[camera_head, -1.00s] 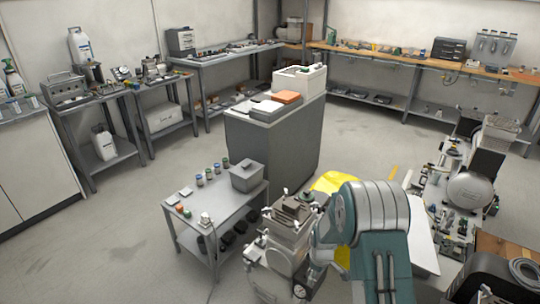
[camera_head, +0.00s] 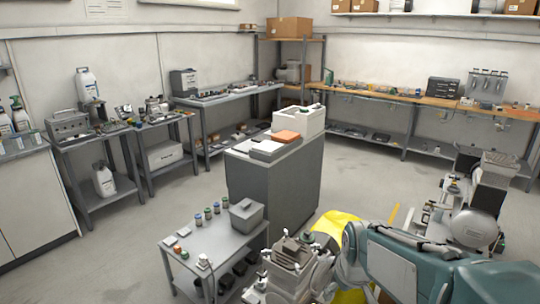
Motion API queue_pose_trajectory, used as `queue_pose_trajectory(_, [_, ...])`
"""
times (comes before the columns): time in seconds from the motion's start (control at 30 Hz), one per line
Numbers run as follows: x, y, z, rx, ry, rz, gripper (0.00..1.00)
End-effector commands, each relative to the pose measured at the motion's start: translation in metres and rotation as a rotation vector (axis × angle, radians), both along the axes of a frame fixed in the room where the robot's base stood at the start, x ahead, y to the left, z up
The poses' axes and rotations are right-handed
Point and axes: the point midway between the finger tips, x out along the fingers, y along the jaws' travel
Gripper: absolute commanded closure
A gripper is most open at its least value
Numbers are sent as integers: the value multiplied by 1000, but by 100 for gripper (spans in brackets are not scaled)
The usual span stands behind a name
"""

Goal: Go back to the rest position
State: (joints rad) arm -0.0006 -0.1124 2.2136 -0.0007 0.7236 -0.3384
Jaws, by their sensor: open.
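My arm's teal and grey links lie across the lower right, with a grey joint near the bottom centre. My gripper cannot be made out in this view. A metal compressor unit (camera_head: 291,254) stands just left of the arm joint, its lower part cut off by the frame's bottom edge. A yellow object (camera_head: 338,222) shows behind the joint, partly hidden by my arm.
A small grey table (camera_head: 211,250) with jars and a grey box (camera_head: 246,215) stands left of the compressor. A tall grey cabinet (camera_head: 283,190) stands behind. Another compressor (camera_head: 474,228) is at right. Workbenches line the walls. Open floor (camera_head: 370,175) lies between.

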Motion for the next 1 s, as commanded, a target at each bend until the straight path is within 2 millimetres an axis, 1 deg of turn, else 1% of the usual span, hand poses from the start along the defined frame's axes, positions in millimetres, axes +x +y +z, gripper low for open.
queue_pose_trajectory(0.03, [-14,0,12,8,-21,-25,6])
queue_pose_trajectory(0.2, [-57,0,38,42,-70,-114,6])
queue_pose_trajectory(0.4, [-109,0,57,86,-126,-216,6])
queue_pose_trajectory(0.53, [-136,0,61,114,-156,-272,6])
queue_pose_trajectory(0.6, [-146,0,62,124,-166,-293,6])
queue_pose_trajectory(0.7, [-154,0,62,132,-173,-309,6])
queue_pose_trajectory(1.0, [-155,0,62,134,-173,-314,6])
